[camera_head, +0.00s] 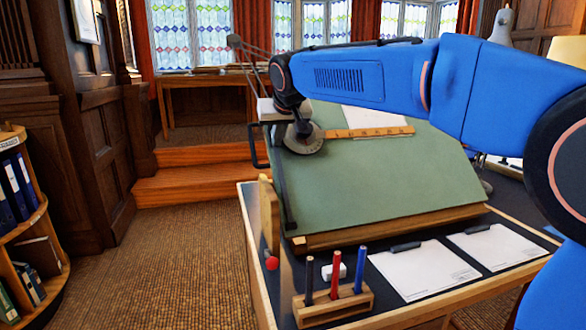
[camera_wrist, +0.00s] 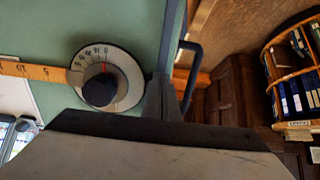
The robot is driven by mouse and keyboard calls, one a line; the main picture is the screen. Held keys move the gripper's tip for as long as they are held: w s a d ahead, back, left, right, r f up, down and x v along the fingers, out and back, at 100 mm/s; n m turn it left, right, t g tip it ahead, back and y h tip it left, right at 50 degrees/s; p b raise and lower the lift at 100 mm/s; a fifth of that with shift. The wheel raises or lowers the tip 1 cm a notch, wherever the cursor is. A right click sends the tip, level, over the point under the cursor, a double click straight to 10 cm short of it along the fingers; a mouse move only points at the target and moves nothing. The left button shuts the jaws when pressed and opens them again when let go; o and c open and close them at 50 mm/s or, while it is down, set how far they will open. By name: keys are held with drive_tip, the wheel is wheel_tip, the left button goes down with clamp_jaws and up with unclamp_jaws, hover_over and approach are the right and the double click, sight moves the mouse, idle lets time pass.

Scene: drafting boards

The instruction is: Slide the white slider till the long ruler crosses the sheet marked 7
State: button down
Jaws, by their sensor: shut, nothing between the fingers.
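The long wooden ruler (camera_head: 370,132) reaches right across the green board (camera_head: 370,180) from a round dial head (camera_head: 303,147). In the wrist view the ruler (camera_wrist: 40,71) and dial (camera_wrist: 118,65) show large. A white sheet (camera_head: 372,118) lies just beyond the ruler, partly behind my arm; its mark is not readable. My gripper (camera_wrist: 163,88) is shut and empty at the board's left edge, close to a black handle (camera_head: 256,150). The handle also shows in the wrist view (camera_wrist: 196,65). I cannot clearly make out the white slider; my gripper and wrist cover that area.
Two clipped sheets (camera_head: 422,268) (camera_head: 492,246) lie on the front ledge. A wooden pen holder (camera_head: 333,304) and a white eraser (camera_head: 334,271) stand nearby. A binder shelf (camera_head: 25,220) is at left. My blue arm passes over the board's far side. Open floor lies left.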

drive_tip(key=shift+w+a+r, duration=0.1)
drive_tip(key=shift+w+a, duration=0.05)
drive_tip(key=shift+w, duration=0.55)
idle(0.8)
drive_tip(key=shift+s, duration=0.15)
drive_tip(key=shift+s+f, duration=0.3)
drive_tip(key=shift+f, duration=0.15)
drive_tip(key=v, duration=0.7)
drive_tip(key=shift+r, duration=0.2)
idle(0.4)
